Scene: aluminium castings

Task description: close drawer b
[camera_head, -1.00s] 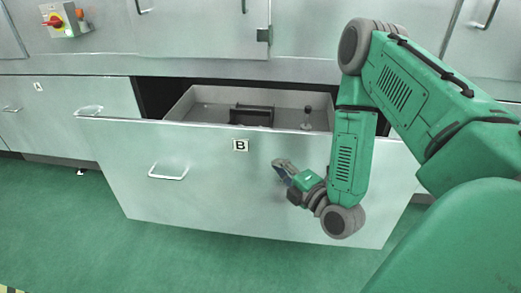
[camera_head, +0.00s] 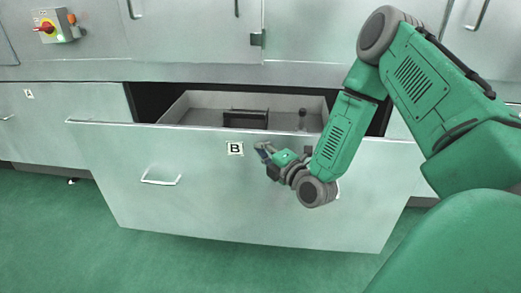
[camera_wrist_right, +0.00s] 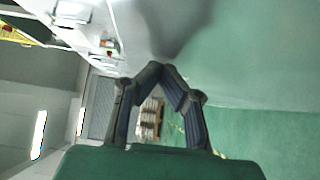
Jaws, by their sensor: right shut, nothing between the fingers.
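Drawer B (camera_head: 215,205) is a wide pale metal drawer pulled out from the cabinet, its interior visible from above. Its front carries a label "B" (camera_head: 235,149) and a handle (camera_head: 161,177) at the left; another handle is mostly hidden behind my right arm. My right gripper (camera_head: 261,148) is shut and empty in front of the drawer face, just right of the label. I cannot tell whether it touches the face. In the right wrist view its fingertips (camera_wrist_right: 162,68) meet, with a dark shadow beyond them on the pale surface. My left gripper is not in view.
Drawer A (camera_head: 50,125) is at the left. A red-yellow switch box (camera_head: 53,27) is above it. Green floor in front is clear.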

